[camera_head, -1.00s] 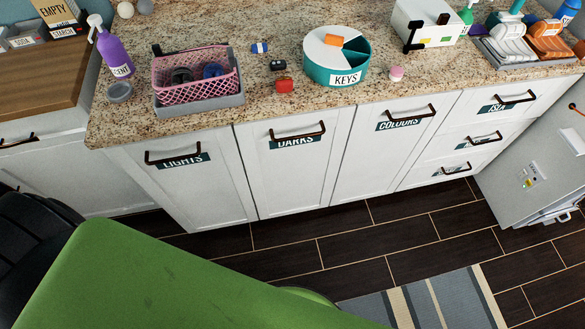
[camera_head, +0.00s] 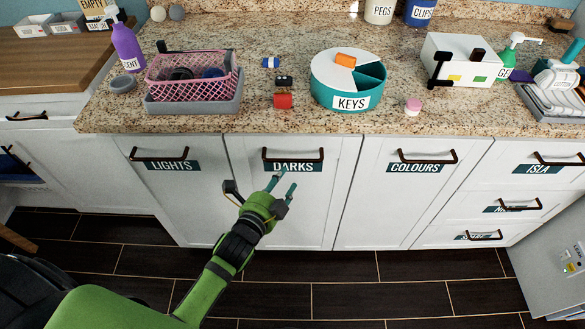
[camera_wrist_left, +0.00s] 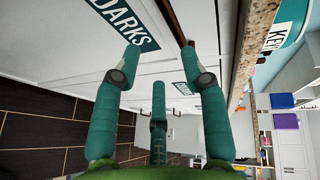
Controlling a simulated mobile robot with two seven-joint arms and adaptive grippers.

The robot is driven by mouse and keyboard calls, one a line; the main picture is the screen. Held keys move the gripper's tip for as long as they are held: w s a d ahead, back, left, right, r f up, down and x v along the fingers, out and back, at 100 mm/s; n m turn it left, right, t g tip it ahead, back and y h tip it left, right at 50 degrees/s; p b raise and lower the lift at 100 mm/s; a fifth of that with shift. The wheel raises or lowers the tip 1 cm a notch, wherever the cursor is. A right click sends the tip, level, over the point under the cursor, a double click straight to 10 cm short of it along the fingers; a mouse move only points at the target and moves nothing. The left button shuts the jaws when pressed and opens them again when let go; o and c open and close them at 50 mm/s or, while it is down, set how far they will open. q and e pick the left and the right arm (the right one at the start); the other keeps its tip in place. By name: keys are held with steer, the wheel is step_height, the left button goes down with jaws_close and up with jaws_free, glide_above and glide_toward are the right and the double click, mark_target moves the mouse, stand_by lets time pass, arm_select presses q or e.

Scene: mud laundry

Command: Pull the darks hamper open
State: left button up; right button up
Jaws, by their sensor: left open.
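The darks hamper front (camera_head: 315,205) is a white panel under the counter and sits flush with its neighbours. Its teal DARKS label (camera_head: 308,167) lies behind a dark bar handle (camera_head: 293,160). My left gripper (camera_head: 281,184) is open and empty, just below the label, with its teal fingers pointing up toward the handle. In the left wrist view the fingers (camera_wrist_left: 160,52) are spread in front of the panel. The handle (camera_wrist_left: 176,20) runs in from the top near the right finger; whether they touch cannot be told. My right gripper is out of view.
The LIGHTS front (camera_head: 185,205) and COLOURS front (camera_head: 390,210) flank it, each with a protruding handle. The speckled counter (camera_head: 210,122) overhangs above, holding a pink basket (camera_head: 190,75) and a KEYS tub (camera_head: 347,90). The dark tiled floor (camera_head: 340,295) in front is clear.

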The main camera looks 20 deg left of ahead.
mark_target(292, 160)
arm_select(q)
steer(key=w, duration=0.7)
steer(key=shift+d+r, duration=0.2)
steer(key=shift+d, duration=0.1)
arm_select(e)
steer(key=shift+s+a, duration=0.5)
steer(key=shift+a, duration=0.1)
arm_select(q)
jaws_close()
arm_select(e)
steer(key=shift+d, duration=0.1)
